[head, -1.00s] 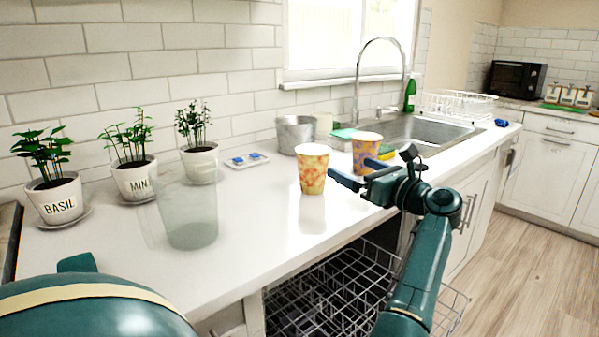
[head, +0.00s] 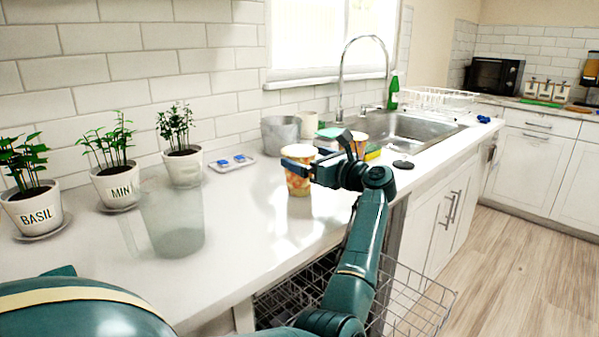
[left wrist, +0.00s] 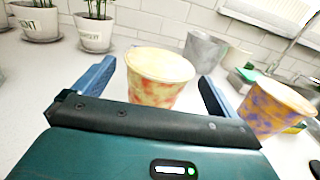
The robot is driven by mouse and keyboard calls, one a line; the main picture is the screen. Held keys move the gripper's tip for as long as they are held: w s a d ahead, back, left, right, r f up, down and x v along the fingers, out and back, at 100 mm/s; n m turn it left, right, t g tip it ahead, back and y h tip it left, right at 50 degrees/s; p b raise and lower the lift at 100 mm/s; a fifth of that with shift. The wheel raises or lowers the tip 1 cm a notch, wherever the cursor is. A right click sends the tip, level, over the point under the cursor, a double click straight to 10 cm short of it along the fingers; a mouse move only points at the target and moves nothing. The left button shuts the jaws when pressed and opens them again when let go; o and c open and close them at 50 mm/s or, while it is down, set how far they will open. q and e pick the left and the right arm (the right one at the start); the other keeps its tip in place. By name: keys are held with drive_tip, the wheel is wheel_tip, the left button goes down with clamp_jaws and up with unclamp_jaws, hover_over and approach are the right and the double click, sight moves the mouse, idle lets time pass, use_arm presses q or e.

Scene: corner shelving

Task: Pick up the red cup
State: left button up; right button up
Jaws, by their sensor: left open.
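The red cup (head: 298,187), patterned in red and yellow, stands upright on the white counter. My left gripper (head: 316,154) is at the cup, and its arm hides part of the cup's right side. In the left wrist view the cup (left wrist: 157,82) stands between the two open blue fingers (left wrist: 156,77). There is a gap on each side, and the hand's dark bar hides the cup's base. My right gripper is not in view.
A purple and orange cup (left wrist: 268,108) stands just right of the gripper. A metal pot (head: 281,135) is behind. A clear container (head: 172,222) and potted herbs (head: 118,186) stand left. An open dishwasher rack (head: 412,300) is below the counter edge.

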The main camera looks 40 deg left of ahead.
sight(289, 151)
use_arm(q)
drive_tip(key=a, duration=0.3)
drive_tip(key=shift+w+a, duration=0.1)
drive_tip(key=shift+a, duration=0.1)
drive_tip(key=shift+c, duration=0.3)
drive_tip(key=c, duration=1)
